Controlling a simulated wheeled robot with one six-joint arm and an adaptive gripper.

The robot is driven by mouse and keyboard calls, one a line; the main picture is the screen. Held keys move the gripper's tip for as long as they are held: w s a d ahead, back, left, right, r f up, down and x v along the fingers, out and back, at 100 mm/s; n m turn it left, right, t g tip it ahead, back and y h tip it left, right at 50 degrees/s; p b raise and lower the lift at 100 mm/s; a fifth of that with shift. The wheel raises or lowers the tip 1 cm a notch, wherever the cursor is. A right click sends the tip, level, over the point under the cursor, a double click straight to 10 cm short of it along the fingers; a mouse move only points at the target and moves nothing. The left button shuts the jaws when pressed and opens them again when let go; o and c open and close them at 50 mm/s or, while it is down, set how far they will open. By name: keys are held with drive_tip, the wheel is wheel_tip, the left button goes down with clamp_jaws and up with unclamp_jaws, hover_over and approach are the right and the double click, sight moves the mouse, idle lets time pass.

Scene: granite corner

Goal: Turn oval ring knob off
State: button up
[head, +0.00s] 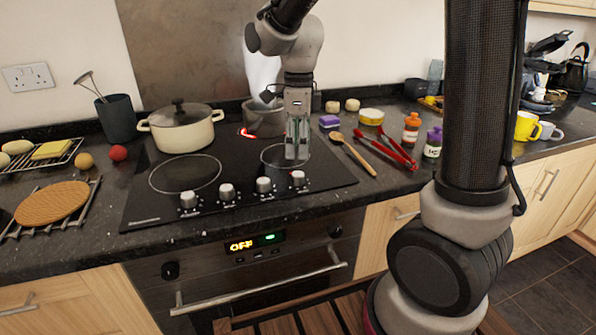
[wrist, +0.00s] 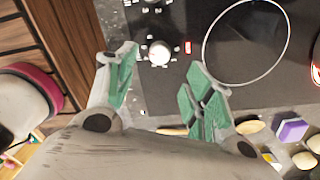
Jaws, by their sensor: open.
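The black hob (head: 238,200) has a row of several pale round knobs along its front edge. The rightmost knob (head: 298,178) is just in front of my gripper (head: 297,150) in the head view. In the wrist view a knob (wrist: 160,52) with a small red mark beside it lies ahead of my open green-padded fingertips (wrist: 163,85), roughly between them and apart from them. My gripper is empty and hangs over the front right ring (wrist: 245,40). A ring glows red (head: 247,132) at the back, partly under a grey pot. I cannot tell which knob is the oval ring's.
A cream lidded pot (head: 182,130) and the grey pot (head: 264,118) stand at the back of the hob. A wooden spoon (head: 352,153) and red tongs (head: 397,148) lie to the right. The oven (head: 255,265) below shows OFF.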

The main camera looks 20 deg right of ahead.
sight(298, 174)
drive_tip(key=shift+m, duration=0.5)
drive_tip(key=shift+f, duration=0.2)
drive_tip(key=f, duration=0.7)
drive_tip(key=shift+s+f, duration=0.2)
drive_tip(key=shift+c, duration=0.3)
drive_tip(key=c, duration=1)
